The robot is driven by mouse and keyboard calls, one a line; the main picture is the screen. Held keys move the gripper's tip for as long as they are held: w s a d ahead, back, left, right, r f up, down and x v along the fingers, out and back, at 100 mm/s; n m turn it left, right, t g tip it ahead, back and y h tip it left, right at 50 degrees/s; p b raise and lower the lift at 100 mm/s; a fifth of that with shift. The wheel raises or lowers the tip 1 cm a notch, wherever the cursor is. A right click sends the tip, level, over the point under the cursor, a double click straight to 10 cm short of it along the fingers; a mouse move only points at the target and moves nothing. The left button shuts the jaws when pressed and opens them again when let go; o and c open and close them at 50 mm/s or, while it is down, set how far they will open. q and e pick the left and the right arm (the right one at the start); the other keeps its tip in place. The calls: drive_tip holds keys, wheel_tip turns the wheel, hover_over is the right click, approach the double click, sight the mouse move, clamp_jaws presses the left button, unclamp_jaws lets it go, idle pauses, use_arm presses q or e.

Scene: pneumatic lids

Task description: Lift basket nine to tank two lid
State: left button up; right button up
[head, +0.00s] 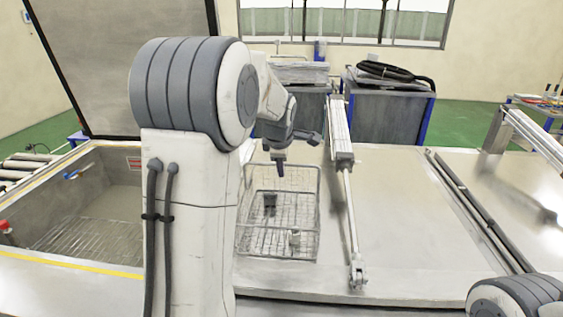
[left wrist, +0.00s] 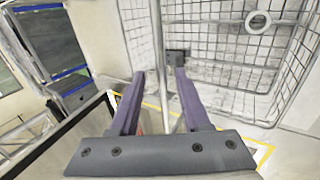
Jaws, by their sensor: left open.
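A wire basket (head: 318,205) stands on the flat grey steel surface, partly hidden behind my left arm. It holds a small dark piece and a small pale piece. The number on it cannot be read. My left gripper (head: 281,160) is above the basket's far part. In the left wrist view the two purple fingers (left wrist: 158,75) are apart, with a thin metal rod (left wrist: 158,40) between them. The basket's wire wall (left wrist: 215,50) is close beyond. Contact cannot be told. My right gripper is out of view. No tank number is legible; a flat steel lid (head: 390,215) lies right of the basket.
An open tank (head: 110,205) with a raised dark lid (head: 130,60) is at the left. A pneumatic cylinder (head: 341,130) with its rod stands just right of the basket. Dark rails (head: 480,215) run further right. Grey cabinets (head: 385,115) stand behind.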

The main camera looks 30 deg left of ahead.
use_arm(q)
drive_tip(key=s+d+r+p, duration=0.1)
drive_tip(key=r+p, duration=0.3)
drive_tip(key=r, duration=0.6)
drive_tip(key=s+d+r+p, duration=0.1)
drive_tip(key=s+r+p, duration=0.3)
drive_tip(key=r, duration=0.7)
drive_tip(key=shift+d, duration=0.25)
drive_tip(key=s+d+f+m+g+h+b, duration=0.1)
drive_tip(key=s+d+f+m, duration=0.2)
drive_tip(key=d+f+m, duration=0.35)
drive_tip(key=s+d+f+m+g+h+b, duration=0.1)
drive_tip(key=s+d+f+m+h, duration=0.2)
drive_tip(key=d, duration=0.6)
drive_tip(key=s+d+f+m+b, duration=0.1)
drive_tip(key=s+d+f+m, duration=0.35)
drive_tip(key=d+m, duration=0.2)
drive_tip(key=s+d+f+m+g+b, duration=0.1)
drive_tip(key=s+d+f+m+g, duration=0.1)
drive_tip(key=s+f+m, duration=0.4)
drive_tip(key=s+d+f+m+g+b, duration=0.1)
drive_tip(key=s+d+f+m, duration=0.4)
drive_tip(key=s+m, duration=0.3)
drive_tip(key=s+f, duration=0.1)
drive_tip(key=s, duration=0.3)
drive_tip(key=shift+m+g, duration=0.3)
drive_tip(key=shift+g, duration=0.1)
